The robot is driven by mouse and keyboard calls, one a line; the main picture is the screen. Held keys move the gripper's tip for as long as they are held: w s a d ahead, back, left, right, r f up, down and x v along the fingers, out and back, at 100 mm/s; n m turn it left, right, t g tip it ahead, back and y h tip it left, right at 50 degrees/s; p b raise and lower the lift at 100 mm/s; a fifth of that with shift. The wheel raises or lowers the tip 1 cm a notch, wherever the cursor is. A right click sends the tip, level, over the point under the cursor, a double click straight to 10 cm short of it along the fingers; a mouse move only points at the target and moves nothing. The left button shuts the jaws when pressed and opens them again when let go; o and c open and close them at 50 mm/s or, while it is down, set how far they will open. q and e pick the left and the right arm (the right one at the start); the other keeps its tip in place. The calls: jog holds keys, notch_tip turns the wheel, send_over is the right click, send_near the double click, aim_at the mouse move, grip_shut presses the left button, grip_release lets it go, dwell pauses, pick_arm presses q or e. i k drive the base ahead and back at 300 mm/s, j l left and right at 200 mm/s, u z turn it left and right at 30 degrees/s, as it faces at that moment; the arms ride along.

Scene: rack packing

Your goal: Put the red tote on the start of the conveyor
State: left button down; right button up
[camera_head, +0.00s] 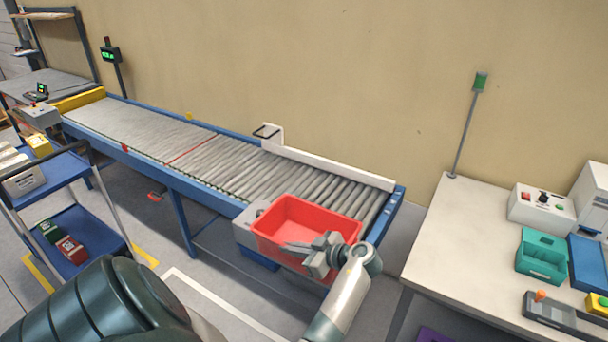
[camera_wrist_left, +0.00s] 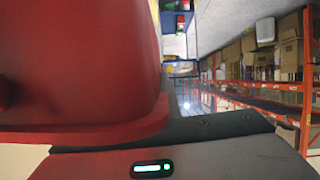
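The red tote (camera_head: 300,215) is an empty-looking open box at the near right end of the roller conveyor (camera_head: 270,172). It overlaps the conveyor's near side in the picture, and its near part hangs out past the frame; I cannot tell whether its base touches the rollers. In the left wrist view the red tote (camera_wrist_left: 75,65) fills the left side, close against the dark gripper body. The fingertips are partly hidden there.
A white guide rail (camera_head: 330,165) runs along the conveyor's far side. A white table (camera_head: 470,220) with a teal bin (camera_head: 541,256) and a control box (camera_head: 541,207) stands right. A blue cart (camera_head: 60,170) stands left. The rollers left of the tote are clear.

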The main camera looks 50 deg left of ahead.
aim_at(294, 196)
jog(key=i+j, duration=0.25)
jog(key=j, duration=0.2)
jog(key=i+j, duration=0.55)
jog(key=j, duration=0.3)
